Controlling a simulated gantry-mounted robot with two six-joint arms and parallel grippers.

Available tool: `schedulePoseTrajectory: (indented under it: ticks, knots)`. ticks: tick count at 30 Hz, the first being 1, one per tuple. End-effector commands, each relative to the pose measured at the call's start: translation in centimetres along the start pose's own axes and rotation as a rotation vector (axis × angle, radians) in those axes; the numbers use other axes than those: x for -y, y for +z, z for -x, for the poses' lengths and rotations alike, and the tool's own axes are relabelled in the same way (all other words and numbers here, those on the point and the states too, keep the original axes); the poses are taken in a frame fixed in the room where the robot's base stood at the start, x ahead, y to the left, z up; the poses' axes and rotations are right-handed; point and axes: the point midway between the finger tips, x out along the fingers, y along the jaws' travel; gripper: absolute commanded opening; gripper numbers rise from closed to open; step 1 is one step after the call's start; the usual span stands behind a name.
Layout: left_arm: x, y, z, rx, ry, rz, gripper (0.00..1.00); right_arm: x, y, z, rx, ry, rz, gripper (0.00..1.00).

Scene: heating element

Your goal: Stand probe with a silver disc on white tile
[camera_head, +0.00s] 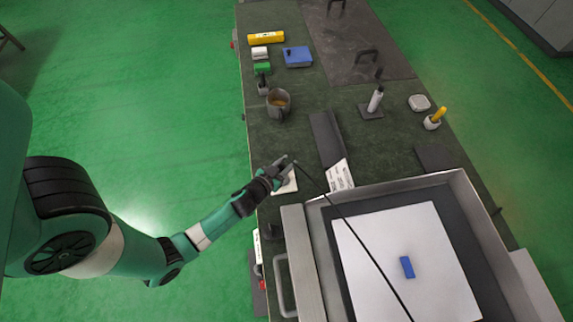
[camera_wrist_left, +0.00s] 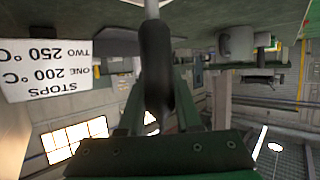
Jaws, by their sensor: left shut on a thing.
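My left gripper (camera_head: 284,164) is shut on the probe in the head view, over the left edge of the bench. In the left wrist view the probe shows as a dark rounded handle (camera_wrist_left: 155,65) between the fingers, with a pale metal stem running up out of the frame. Its silver disc cannot be made out. The white tile (camera_head: 289,184) lies on the bench just below and beside the gripper, partly hidden by it. I cannot tell whether the probe touches the tile. My right gripper is not in view.
A metal-framed heating unit (camera_head: 296,245) with a white sheet and a blue block (camera_head: 407,267) fills the near right. A thin dark line runs from the gripper across the sheet. A cup (camera_head: 278,103) stands farther back.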

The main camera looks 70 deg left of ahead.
Motion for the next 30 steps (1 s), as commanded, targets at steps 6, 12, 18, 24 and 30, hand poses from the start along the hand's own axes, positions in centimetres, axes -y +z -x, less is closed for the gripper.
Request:
schedulePoseTrajectory:
  ticks: [6,12,18,24,30]
  knots:
    - [0.0,0.2,-0.1,0.000,0.000,-0.001,0.00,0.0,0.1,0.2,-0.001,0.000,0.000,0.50]
    - [0.0,0.1,0.0,0.001,0.000,-0.001,0.63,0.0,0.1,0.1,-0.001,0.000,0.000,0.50]
    - [0.0,0.1,0.0,0.001,0.000,-0.001,0.63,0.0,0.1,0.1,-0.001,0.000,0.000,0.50]
    - [0.0,-0.1,0.6,0.002,0.000,-0.001,0.63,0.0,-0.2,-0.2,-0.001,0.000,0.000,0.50]
    - [0.0,0.0,4.9,0.003,0.002,-0.004,0.63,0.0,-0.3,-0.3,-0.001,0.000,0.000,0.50]
